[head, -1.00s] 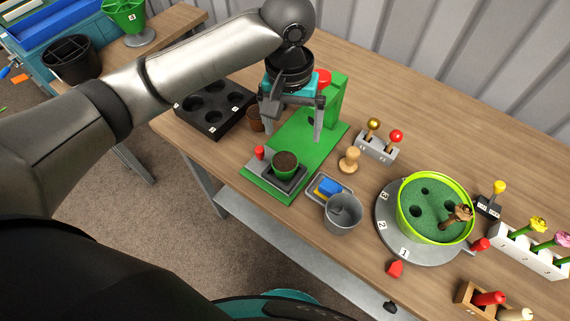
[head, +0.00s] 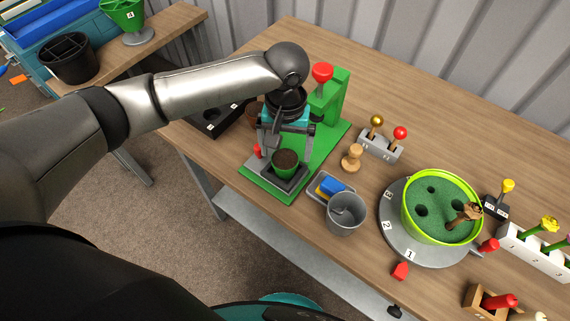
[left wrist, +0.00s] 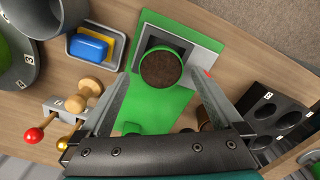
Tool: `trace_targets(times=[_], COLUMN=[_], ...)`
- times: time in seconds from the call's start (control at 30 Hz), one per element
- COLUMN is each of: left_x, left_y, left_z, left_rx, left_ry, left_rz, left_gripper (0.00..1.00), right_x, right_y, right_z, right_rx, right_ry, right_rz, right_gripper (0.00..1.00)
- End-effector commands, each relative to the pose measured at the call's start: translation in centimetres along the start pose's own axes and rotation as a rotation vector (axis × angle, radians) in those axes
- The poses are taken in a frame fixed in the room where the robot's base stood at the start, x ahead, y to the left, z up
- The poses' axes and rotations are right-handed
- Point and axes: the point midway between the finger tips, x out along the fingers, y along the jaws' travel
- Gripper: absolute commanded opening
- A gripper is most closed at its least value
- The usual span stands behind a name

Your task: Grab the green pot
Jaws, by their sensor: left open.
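The green pot (head: 285,163), filled with brown soil, stands upright on a grey plate at the front of the green press base (head: 309,152). In the left wrist view the pot (left wrist: 161,66) shows from above, just beyond the fingertips and roughly between them. My left gripper (head: 286,148) is open and empty, above and just behind the pot. In the left wrist view its two fingers (left wrist: 161,78) are spread wide to either side. My right gripper is not in view.
A red knob (head: 322,72) tops the press column. Close to the pot are a grey cup (head: 345,215), a tray with a blue sponge (head: 332,187) and a wooden stamp (head: 352,158). A black holed tray (head: 215,122) lies left; a turntable (head: 390,236) stands right.

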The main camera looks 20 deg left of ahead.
Motion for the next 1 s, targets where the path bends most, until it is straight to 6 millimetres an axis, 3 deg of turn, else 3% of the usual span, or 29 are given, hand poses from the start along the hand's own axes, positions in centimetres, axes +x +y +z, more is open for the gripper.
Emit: trace_targets(times=[0.1, 0.23, 0.53, 1.0], left_x=[2.3, 3.8, 4.1, 4.1], left_y=[-0.2, -0.2, -0.2, -0.2], left_z=[0.1, 0.1, 0.1, 0.1], left_rx=[-0.001, 0.0, 0.001, 0.001], left_ry=[-0.002, 0.0, 0.001, 0.001], left_rz=[-0.003, -0.002, -0.001, -0.001], left_gripper=[1.0, 1.0, 1.0, 0.47], right_x=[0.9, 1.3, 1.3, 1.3], right_y=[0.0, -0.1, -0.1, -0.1], right_z=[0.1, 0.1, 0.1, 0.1], right_rx=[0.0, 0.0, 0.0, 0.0], right_ry=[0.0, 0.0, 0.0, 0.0], right_rz=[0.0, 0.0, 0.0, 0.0], right_gripper=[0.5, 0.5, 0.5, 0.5])
